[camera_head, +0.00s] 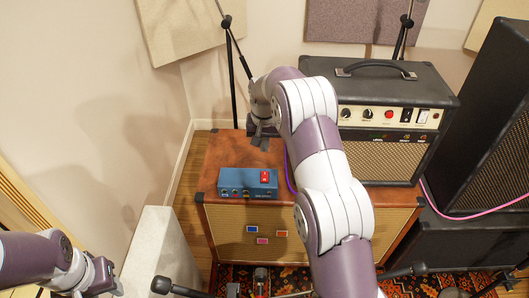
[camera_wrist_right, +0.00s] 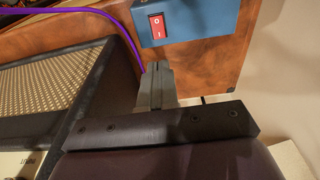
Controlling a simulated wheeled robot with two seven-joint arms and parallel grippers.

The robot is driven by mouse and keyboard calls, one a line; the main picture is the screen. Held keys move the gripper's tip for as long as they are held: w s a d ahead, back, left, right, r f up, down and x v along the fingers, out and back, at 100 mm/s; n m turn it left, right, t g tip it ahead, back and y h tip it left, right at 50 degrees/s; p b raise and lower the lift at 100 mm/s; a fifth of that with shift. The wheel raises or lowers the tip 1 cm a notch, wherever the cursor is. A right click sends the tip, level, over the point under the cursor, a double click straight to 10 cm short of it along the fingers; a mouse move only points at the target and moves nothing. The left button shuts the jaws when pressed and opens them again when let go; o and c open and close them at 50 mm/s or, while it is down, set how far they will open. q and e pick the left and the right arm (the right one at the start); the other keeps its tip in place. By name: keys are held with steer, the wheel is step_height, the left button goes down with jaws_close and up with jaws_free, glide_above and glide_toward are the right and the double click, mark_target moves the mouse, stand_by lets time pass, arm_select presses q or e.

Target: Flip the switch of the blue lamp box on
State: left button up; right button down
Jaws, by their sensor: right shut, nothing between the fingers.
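The blue lamp box (camera_head: 247,182) sits on top of the brown cabinet, with small knobs or jacks along its front. Its red rocker switch (camera_head: 265,177) is on the right part of its top. In the right wrist view the blue box (camera_wrist_right: 205,18) and red switch (camera_wrist_right: 157,26), marked O and I, are at the top. My right gripper (camera_head: 260,139) is above the cabinet, behind the box in the head view. In the wrist view its fingers (camera_wrist_right: 157,68) are shut and empty, pointing toward the switch, apart from it. My left gripper (camera_head: 107,274) is at lower left, its fingers unclear.
The brown cabinet (camera_head: 225,151) bears the box and a black amplifier (camera_head: 430,89) at right. A purple cable (camera_wrist_right: 118,20) runs beside the box. Microphone stands (camera_head: 235,80) rise behind. A tall black speaker (camera_head: 500,130) stands at far right.

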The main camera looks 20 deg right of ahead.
mark_target(265, 177)
steer(key=f, duration=0.4)
steer(key=w+f, duration=0.1)
steer(key=f, duration=0.7)
steer(key=shift+w+d+f+p, duration=0.1)
steer(key=shift+w+d+p, duration=0.1)
steer(key=shift+d+p, duration=0.2)
steer(key=shift+f+b, duration=0.4)
steer(key=shift+b, duration=0.1)
steer(key=shift+r, duration=0.1)
steer(key=shift+s+a+p, duration=0.2)
steer(key=shift+s+p, duration=0.1)
steer(key=shift+p, duration=0.15)
steer(key=shift+s+a+p, duration=0.2)
steer(key=shift+s+p, duration=0.1)
steer(key=shift+s, duration=0.2)
steer(key=shift+w+r, duration=0.1)
steer(key=shift+r, duration=0.05)
